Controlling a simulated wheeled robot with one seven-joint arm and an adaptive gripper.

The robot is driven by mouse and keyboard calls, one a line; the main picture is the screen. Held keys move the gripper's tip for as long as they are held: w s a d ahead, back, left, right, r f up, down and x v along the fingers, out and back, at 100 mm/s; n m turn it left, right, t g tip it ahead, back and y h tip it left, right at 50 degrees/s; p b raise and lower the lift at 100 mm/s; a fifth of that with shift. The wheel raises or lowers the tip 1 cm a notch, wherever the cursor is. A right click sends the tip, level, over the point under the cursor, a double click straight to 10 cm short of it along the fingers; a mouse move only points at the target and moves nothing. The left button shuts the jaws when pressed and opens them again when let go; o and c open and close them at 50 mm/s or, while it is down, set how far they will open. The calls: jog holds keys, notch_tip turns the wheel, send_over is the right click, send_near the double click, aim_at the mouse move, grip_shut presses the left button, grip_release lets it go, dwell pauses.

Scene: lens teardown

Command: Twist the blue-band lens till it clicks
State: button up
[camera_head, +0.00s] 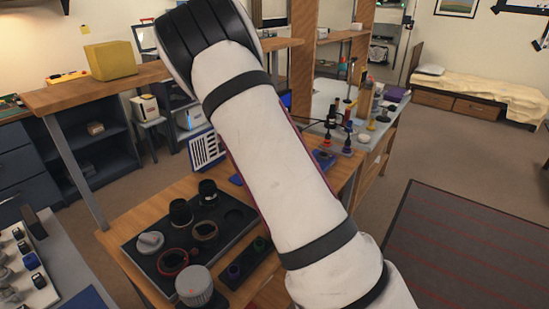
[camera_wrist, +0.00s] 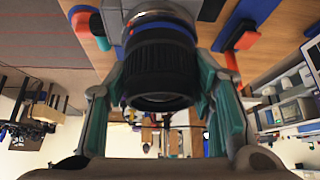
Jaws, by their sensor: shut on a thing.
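A black ribbed lens (camera_wrist: 160,62) fills the upper middle of the wrist view, with its dark front end toward the camera. A silver ring and a thin bluish edge show at its far end, where it meets a grey part (camera_wrist: 113,12). My gripper (camera_wrist: 162,92) has its teal fingers on both sides of the lens and is shut on it. In the head view my arm hides the gripper and this lens. Whether the lens is fully seated cannot be told.
A black tray (camera_head: 128,246) with several round lens parts sits on the wooden bench (camera_head: 120,212). A small dark holder with purple and green rings (camera_head: 233,270) is beside it. Red pieces (camera_wrist: 240,36) and a blue piece (camera_wrist: 252,12) stand close to the gripped lens.

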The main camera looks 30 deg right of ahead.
dwell(0.4)
jog(key=shift+m+g+b, duration=0.3)
jog(key=shift+m+b, duration=0.15)
jog(key=shift+m, duration=0.15)
grip_shut()
jog(key=o, duration=1.4)
grip_release()
jog(key=v, duration=1.2)
jog(key=shift+a, duration=0.1)
